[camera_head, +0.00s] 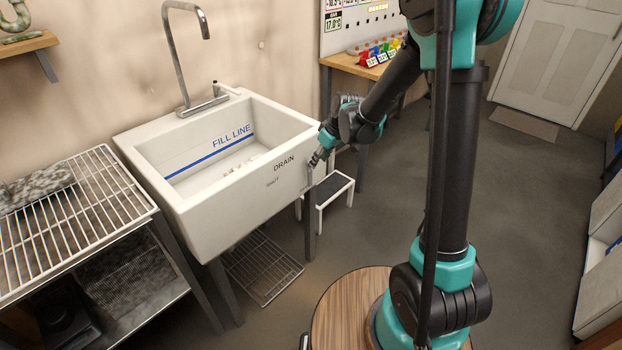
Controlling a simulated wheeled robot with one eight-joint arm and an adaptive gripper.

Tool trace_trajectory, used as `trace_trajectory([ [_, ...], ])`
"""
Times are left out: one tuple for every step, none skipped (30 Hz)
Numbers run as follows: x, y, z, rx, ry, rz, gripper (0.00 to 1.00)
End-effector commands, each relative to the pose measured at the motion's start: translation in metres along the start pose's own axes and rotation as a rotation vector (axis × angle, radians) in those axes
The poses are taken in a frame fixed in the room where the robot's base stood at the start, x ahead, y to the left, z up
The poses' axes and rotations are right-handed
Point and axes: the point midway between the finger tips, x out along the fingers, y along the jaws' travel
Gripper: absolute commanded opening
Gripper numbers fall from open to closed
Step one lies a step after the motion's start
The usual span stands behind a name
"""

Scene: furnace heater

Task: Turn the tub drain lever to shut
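The white tub (205,222) stands against the left wall, with a blue FILL LINE mark inside. Its front face carries the word DRAIN (284,163) and a smaller, hard-to-read label (272,182) below it. My gripper (314,162) is at the right end of this front face, just right of the lettering. A thin upright piece (310,178) shows just below the gripper; it may be the drain lever, but it is too small to be sure. I cannot tell whether the gripper touches it, or whether the fingers are open or shut.
A tall faucet (184,60) rises behind the tub. A wire-rack table (75,222) stands at left. A small step stool (333,187) and a wooden bench (345,63) are beyond the gripper.

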Motion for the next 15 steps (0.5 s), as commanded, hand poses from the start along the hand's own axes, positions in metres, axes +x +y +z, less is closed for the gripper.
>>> trace_trajectory([
  [0.009,0.000,0.000,-0.001,0.000,0.000,0.38],
  [0.013,0.000,0.000,-0.001,0.000,0.000,0.38],
  [0.019,0.000,-0.001,-0.001,0.000,0.000,0.38],
  [0.024,0.000,0.000,-0.001,0.000,0.000,0.38],
  [0.028,0.000,0.000,-0.001,0.000,0.000,0.38],
  [0.034,0.000,0.000,-0.001,0.000,0.000,0.38],
  [0.039,0.000,0.000,-0.001,0.000,0.000,0.38],
  [0.043,0.000,0.000,-0.001,0.000,0.000,0.38],
  [0.049,0.001,0.000,-0.001,0.000,0.000,0.38],
  [0.053,0.000,0.000,-0.001,0.000,0.000,0.38],
  [0.058,0.000,0.000,-0.001,0.000,0.000,0.38],
  [0.064,0.000,0.000,0.000,0.000,0.000,0.38],
  [0.068,0.000,0.000,0.000,0.000,0.000,0.38],
  [0.073,0.000,0.000,0.000,0.000,0.000,0.38],
  [0.079,0.000,0.000,0.000,0.000,0.000,0.38],
])
